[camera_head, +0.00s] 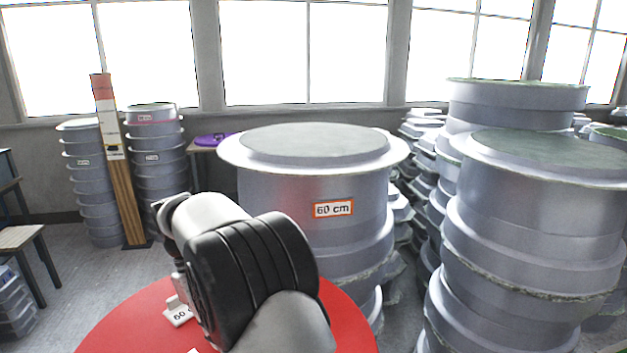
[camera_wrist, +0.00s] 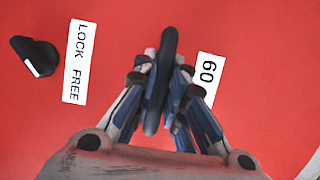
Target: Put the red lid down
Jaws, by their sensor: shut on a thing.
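The red lid (camera_head: 120,325) is a round disc at the bottom of the head view, partly hidden by my arm. It fills most of the wrist view (camera_wrist: 240,40), with white labels reading "LOCK FREE" (camera_wrist: 78,60) and "60" (camera_wrist: 208,80). A black knob (camera_wrist: 35,57) sits on its left side. My gripper (camera_wrist: 160,82) is shut on the lid's long black handle (camera_wrist: 168,45); its fingers stand on either side of it. In the head view, my gripper (camera_head: 178,303) is over the lid. What lies under the lid is hidden.
A grey mould stack labelled "60 cm" (camera_head: 333,209) stands just beyond the lid, its round top bare. More grey stacks (camera_head: 540,185) crowd the right. Smaller stacks (camera_head: 155,150) and a tall striped post (camera_head: 110,130) stand back left. A purple object (camera_head: 211,140) lies on a bench. Floor shows at left.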

